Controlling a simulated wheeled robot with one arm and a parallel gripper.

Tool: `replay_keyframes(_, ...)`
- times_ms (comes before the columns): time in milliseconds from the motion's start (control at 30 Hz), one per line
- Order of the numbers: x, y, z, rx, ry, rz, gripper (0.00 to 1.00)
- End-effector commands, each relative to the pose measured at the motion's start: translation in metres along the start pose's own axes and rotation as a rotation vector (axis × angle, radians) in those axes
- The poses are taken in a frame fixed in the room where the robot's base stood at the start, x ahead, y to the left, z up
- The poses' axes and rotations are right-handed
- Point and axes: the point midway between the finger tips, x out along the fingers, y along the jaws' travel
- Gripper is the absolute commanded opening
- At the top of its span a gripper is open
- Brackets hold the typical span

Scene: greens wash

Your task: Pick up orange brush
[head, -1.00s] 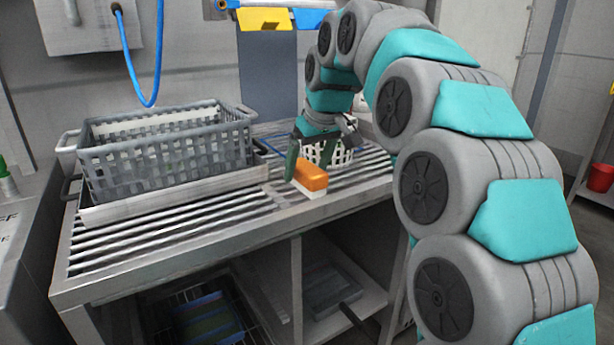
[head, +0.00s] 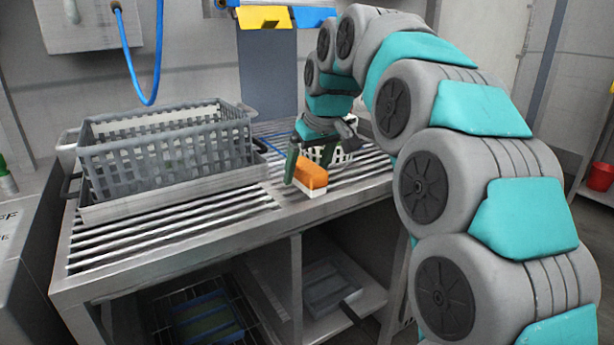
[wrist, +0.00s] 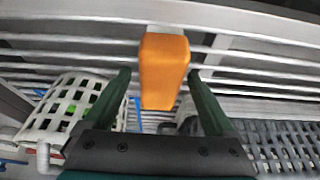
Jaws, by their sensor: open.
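The orange brush (head: 311,175) has an orange block top and a pale underside. It rests on the slatted metal table (head: 240,222) near its front edge. My gripper (head: 306,165) is down at the brush, with one finger showing on its left side in the head view. In the wrist view, the orange brush (wrist: 164,70) lies between the two dark green fingers of my gripper (wrist: 158,82). The fingers are open, with a gap on both sides of the brush. Its underside is hidden in the wrist view.
A grey slotted crate (head: 165,150) stands in a metal tray on the table's left. A white basket (head: 345,155) is just behind the gripper, partly hidden; it also shows in the wrist view (wrist: 62,108). The slats left of the brush are clear.

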Motion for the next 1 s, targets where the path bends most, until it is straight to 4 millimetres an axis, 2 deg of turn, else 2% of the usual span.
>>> replay_keyframes(100, 0.0, 0.0, 0.0, 0.0, 0.0, 0.0, 0.89)
replay_keyframes(900, 0.0002, 0.0, 0.0, 0.0, 0.0, 0.0, 0.0)
replay_keyframes(1000, 0.0001, 0.0, 0.0, 0.0, 0.0, 0.0, 0.0)
